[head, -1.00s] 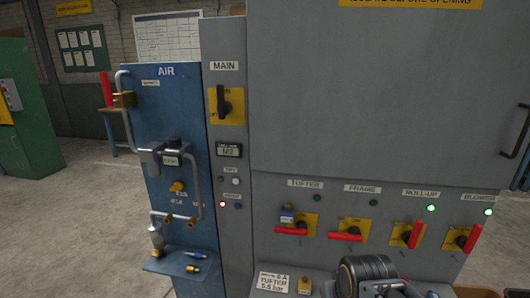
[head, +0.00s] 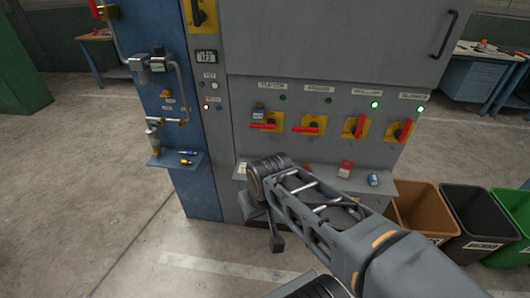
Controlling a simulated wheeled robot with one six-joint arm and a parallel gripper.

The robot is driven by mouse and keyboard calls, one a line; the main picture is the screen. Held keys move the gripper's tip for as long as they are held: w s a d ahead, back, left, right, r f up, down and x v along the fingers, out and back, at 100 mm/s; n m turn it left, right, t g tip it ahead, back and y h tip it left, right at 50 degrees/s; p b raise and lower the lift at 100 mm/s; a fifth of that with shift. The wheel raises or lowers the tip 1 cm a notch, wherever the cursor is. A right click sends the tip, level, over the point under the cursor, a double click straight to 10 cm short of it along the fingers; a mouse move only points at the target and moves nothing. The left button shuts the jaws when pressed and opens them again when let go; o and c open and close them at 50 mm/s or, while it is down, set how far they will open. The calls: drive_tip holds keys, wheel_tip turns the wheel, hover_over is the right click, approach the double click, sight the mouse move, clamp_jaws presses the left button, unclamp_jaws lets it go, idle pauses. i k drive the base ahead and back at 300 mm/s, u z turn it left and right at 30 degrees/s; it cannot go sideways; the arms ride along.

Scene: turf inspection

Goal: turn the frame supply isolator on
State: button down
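The frame isolator (head: 313,125) is second from the left in the row on the grey cabinet. Its red handle (head: 304,130) lies horizontal on a yellow plate, and the lamp (head: 328,100) above it is dark green and unlit. My gripper (head: 276,240) hangs low in front of the cabinet, below the shelf and left of the middle, well apart from the isolator. Its fingers are small and dark, partly behind my arm, so their opening cannot be made out.
The tufter isolator (head: 268,125), also horizontal, carries a blue-and-white tag or lock (head: 258,112). The roll-up (head: 356,127) and blower (head: 398,131) isolators have steep handles and lit green lamps. A shelf (head: 330,178) with small items juts out below. Bins (head: 425,212) stand right.

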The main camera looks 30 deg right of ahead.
sight(313, 127)
drive_tip(key=u, duration=0.5)
drive_tip(key=k, duration=0.75)
drive_tip(key=u, duration=0.8)
drive_tip(key=i, duration=1)
drive_tip(key=z, duration=1.15)
drive_tip(key=i, duration=0.85)
drive_tip(key=z, duration=1.05)
